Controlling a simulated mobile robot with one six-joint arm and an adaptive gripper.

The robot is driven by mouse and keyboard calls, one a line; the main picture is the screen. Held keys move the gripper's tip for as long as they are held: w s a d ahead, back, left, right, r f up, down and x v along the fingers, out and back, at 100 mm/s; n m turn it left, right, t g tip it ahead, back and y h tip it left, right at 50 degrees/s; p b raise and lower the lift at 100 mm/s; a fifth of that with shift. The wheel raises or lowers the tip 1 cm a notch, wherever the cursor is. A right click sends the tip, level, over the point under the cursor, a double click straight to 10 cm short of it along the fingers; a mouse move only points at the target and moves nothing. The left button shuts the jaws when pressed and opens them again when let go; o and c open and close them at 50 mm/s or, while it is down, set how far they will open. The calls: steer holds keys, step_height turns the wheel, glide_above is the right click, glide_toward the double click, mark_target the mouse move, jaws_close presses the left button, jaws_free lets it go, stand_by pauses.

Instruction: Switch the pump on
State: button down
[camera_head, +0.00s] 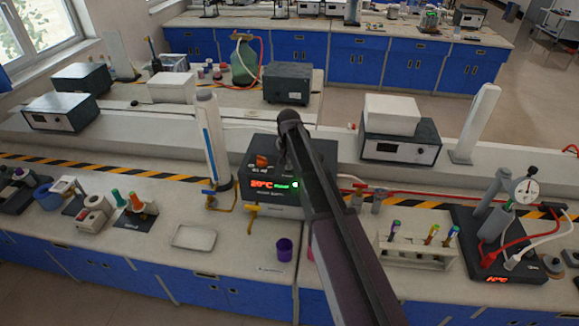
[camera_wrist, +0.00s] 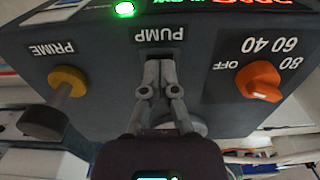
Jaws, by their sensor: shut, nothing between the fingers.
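The pump's dark box (camera_head: 262,197) stands on the bench in the head view, with a red readout and green light on its front. In the wrist view its panel appears upside down. The label PUMP (camera_wrist: 159,34) is at centre, with a lit green light (camera_wrist: 124,9) nearby. My gripper (camera_wrist: 161,75) is shut at the panel just by the PUMP label. The pump switch is mostly hidden behind the fingers, so its position and any contact cannot be told. In the head view my arm covers part of the box and the fingers are not clear.
An orange knob (camera_wrist: 259,82) marked OFF, 40, 60, 80 sits to the right of the fingers. A yellow PRIME plunger (camera_wrist: 67,82) sits to the left. On the bench are a tall cylinder (camera_head: 213,140), a purple cup (camera_head: 284,250) and a tube rack (camera_head: 415,255).

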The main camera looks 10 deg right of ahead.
steer(key=shift+r+p, duration=3.3)
steer(key=shift+r, duration=0.15)
steer(key=s+d+f+n+b, duration=0.1)
steer(key=s+d+f+b, duration=0.1)
steer(key=s, duration=0.6)
steer(key=s+d+f+n+b, duration=0.1)
steer(key=s+d+f+b, duration=0.2)
steer(key=s, duration=0.6)
steer(key=s+d+f+n+b, duration=0.1)
steer(key=s+d+f+b, duration=0.1)
steer(key=s+f+b, duration=0.4)
steer(key=s, duration=0.3)
steer(key=shift+d, duration=0.15)
